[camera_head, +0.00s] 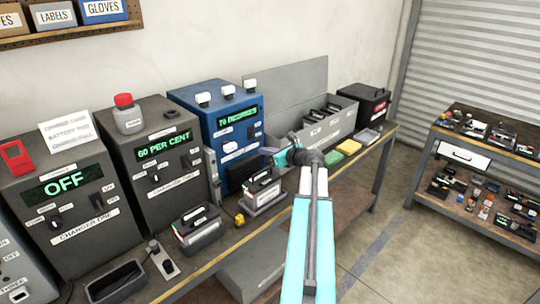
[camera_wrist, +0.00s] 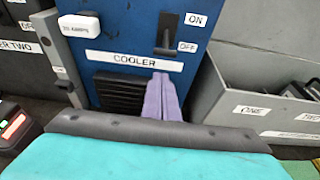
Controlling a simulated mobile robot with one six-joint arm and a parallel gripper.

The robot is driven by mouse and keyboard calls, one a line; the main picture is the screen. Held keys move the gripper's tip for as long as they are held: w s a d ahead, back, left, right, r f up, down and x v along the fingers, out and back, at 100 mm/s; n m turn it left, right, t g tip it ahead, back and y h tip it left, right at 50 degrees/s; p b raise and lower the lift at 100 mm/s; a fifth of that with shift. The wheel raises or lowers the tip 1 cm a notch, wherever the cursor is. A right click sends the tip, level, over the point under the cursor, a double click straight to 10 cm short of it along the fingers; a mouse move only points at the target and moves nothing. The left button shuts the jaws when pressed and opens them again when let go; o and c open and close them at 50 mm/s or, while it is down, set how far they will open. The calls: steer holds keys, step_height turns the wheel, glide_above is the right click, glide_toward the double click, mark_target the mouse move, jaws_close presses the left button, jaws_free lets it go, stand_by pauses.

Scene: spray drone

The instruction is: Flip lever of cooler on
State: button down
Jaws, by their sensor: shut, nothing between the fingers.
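The blue cooler (camera_head: 191,104) stands on the bench with a green lit display reading what looks like "70 DEGREES". In the wrist view, the cooler (camera_wrist: 120,42) fills the upper middle, with its name label. Its black lever (camera_wrist: 166,42) sits in an upright slot beside an ON label above and an OFF label below. The handle is at the slot's lower end, by OFF. My gripper (camera_wrist: 163,78) has its purple fingers together and empty, just below the lever and apart from it in the picture. In the head view my gripper (camera_head: 267,151) is in front of the cooler's right side.
A grey open bin (camera_wrist: 225,98) with labelled compartments stands close right of the cooler. Dark charger boxes (camera_head: 160,146) stand to its left. Battery packs (camera_head: 264,190) sit in holders in front. Yellow and green pads (camera_head: 348,147) lie at right.

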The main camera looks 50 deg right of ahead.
steer(key=shift+w+r, duration=0.3)
steer(key=shift+r, duration=0.2)
steer(key=shift+w+r, duration=0.25)
steer(key=shift+r, duration=0.2)
steer(key=shift+r+p, duration=0.1)
steer(key=shift+p, duration=0.25)
steer(key=shift+r, duration=0.1)
